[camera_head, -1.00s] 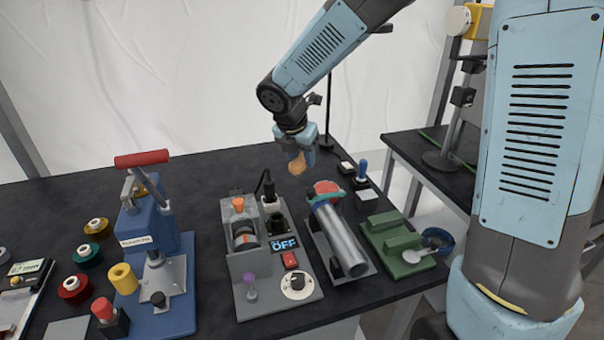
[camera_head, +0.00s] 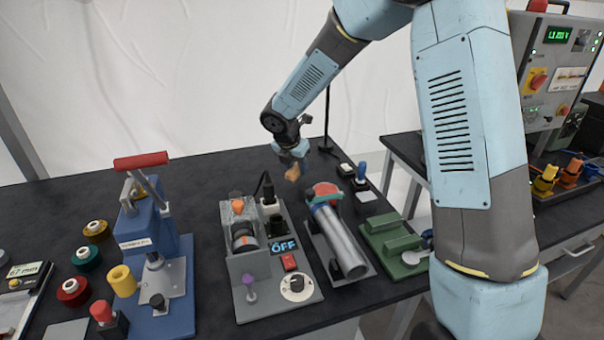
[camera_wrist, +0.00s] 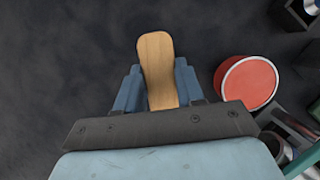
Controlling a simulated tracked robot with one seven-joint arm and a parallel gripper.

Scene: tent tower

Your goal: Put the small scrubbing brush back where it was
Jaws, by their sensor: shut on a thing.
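The small scrubbing brush shows as a light wooden piece (camera_wrist: 156,65) between the two blue fingers of my gripper (camera_wrist: 157,88) in the wrist view. My gripper is shut on it. In the head view the brush (camera_head: 292,173) sticks out below my gripper (camera_head: 290,160), over the back part of the dark table, behind the grey machine and the metal tube. Its bristles cannot be made out. In the wrist view bare dark tabletop lies beyond the brush, and I cannot tell how high it is above the table.
A red round disc (camera_wrist: 248,82) at the end of the metal tube (camera_head: 342,240) lies right of my gripper. The grey machine with the OFF display (camera_head: 283,245), a green block (camera_head: 395,243) and a blue press (camera_head: 150,250) stand nearer. The table's back left (camera_head: 70,205) is clear.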

